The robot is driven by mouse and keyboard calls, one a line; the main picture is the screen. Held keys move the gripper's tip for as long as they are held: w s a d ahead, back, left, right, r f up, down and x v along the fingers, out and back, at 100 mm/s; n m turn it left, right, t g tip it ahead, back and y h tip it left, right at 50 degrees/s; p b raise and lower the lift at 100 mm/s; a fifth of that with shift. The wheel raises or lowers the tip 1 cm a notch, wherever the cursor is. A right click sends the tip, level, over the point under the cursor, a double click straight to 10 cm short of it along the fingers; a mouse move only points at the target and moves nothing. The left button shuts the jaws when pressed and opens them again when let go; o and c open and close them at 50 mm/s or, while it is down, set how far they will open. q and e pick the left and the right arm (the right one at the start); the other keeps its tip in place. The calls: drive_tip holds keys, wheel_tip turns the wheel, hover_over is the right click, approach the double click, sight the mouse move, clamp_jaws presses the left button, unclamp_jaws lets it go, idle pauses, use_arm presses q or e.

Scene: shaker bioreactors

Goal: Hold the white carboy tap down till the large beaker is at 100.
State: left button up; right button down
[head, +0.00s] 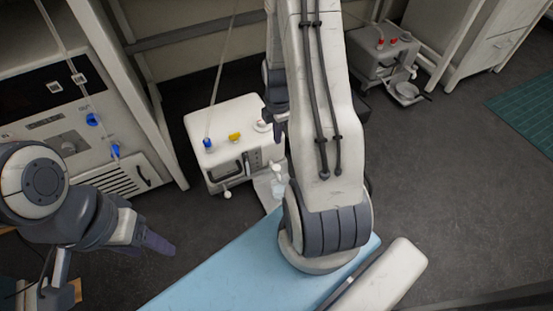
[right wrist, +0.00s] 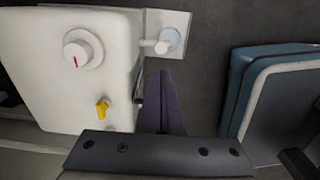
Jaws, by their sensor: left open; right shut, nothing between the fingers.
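The white carboy (head: 225,126) is a boxy white container on the floor side of the head view, with a blue cap and a yellow fitting on top. In the right wrist view the white carboy (right wrist: 45,40) fills the left, and its white tap (right wrist: 147,44) sticks out to the right over a small beaker (right wrist: 169,38). The beaker's level and marks are not readable. My right gripper (right wrist: 166,105) is shut and empty, beside the carboy and short of the tap; it shows dark in the head view (head: 279,132). My left gripper (head: 158,242) is open and empty at lower left.
A grey carboy-like unit with red caps (head: 385,55) stands at the back right. A machine with blue knobs (head: 65,135) stands at left. A light blue surface (head: 235,270) lies at the bottom. My right arm hides part of the middle.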

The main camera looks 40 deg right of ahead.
sight(277, 167)
drive_tip(key=shift+s+r, duration=0.1)
drive_tip(key=shift+r, duration=0.05)
wheel_tip(277, 167, down, 14)
drive_tip(key=b, duration=0.9)
drive_tip(key=shift+a, duration=0.1)
